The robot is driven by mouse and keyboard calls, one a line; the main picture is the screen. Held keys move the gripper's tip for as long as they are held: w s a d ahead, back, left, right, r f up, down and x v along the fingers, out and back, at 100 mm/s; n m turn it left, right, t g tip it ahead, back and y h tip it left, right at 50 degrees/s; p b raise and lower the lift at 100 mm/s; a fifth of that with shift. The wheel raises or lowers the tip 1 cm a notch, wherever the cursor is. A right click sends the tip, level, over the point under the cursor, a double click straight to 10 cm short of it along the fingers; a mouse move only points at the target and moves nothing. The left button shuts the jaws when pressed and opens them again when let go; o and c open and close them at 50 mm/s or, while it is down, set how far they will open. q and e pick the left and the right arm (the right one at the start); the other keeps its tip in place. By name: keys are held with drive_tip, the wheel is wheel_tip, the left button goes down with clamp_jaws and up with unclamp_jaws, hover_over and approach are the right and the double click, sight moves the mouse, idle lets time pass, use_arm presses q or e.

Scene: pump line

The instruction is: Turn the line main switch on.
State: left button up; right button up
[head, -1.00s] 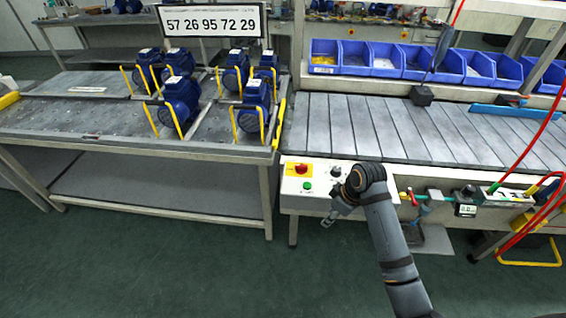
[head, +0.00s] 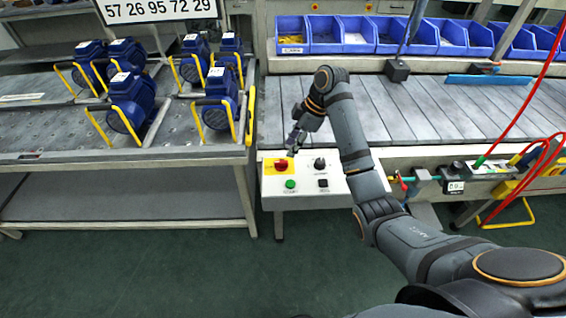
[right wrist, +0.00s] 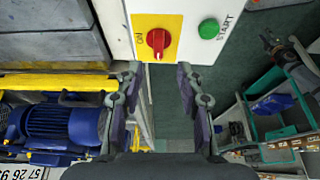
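The line main switch is a red rotary knob (head: 282,166) on a yellow plate, at the left of the white control panel (head: 330,195). In the right wrist view the red knob (right wrist: 158,42) is plain to see; its grip bar runs roughly up and down, and the label ON stands to its left. My right gripper (head: 293,148) is above and just behind the knob in the head view. In the right wrist view my right gripper (right wrist: 158,82) is open and empty, its fingers apart from the knob, which lies beyond their tips. My left gripper is not in view.
A green START button (head: 290,184), a black knob (head: 320,163) and a black button (head: 323,183) share the panel. A table (head: 120,217) with several blue pumps stands left. The slatted conveyor (head: 400,115) lies behind the panel. Red hoses hang at right.

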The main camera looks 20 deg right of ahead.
sight(281, 162)
drive_tip(key=x, duration=0.6)
drive_tip(key=shift+w, duration=0.15)
drive_tip(key=shift+a+f, duration=0.2)
drive_tip(key=shift+f, duration=0.5)
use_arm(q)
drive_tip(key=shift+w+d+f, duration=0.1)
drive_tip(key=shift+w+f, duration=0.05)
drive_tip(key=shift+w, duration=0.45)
use_arm(e)
clamp_jaws()
